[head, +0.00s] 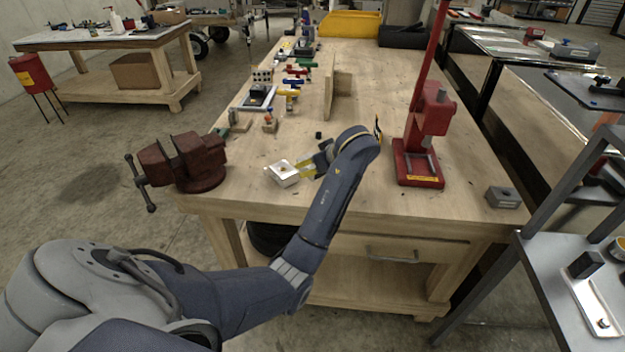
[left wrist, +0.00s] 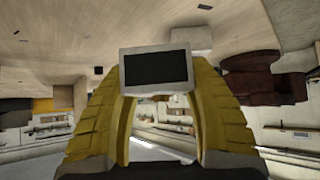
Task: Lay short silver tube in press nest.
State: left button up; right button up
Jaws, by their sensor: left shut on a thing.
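My left gripper (head: 303,168) is low over the near part of the wooden bench, its yellow fingers pointing left. In the left wrist view its fingers are shut on the short silver tube (left wrist: 156,52), a square-ended piece with a dark opening facing the camera. In the head view a pale square piece (head: 283,174) shows at the fingertips; I cannot tell whether it touches the bench. The red press (head: 430,120) stands to the right of my arm. Its base has light metal rails, but I cannot make out the nest clearly. My right gripper is not in view.
A dark red vise (head: 183,163) sits at the bench's near left corner, left of the gripper. A grey block (head: 503,197) lies at the right edge. Several coloured clamps and an upright wooden board (head: 338,94) stand farther back. The bench between board and press is mostly clear.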

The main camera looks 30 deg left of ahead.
pick_arm(q)
jog(key=shift+f, duration=2.9)
jog(key=shift+f, duration=0.2)
jog(key=o, duration=1.2)
jog(key=shift+r, duration=0.15)
jog(key=shift+d+r, duration=0.15)
jog(key=v, duration=1.1)
jog(key=shift+o, duration=0.8)
jog(key=shift+s+d+r, duration=0.1)
jog(key=shift+d+r, duration=0.05)
jog(key=shift+r, duration=0.15)
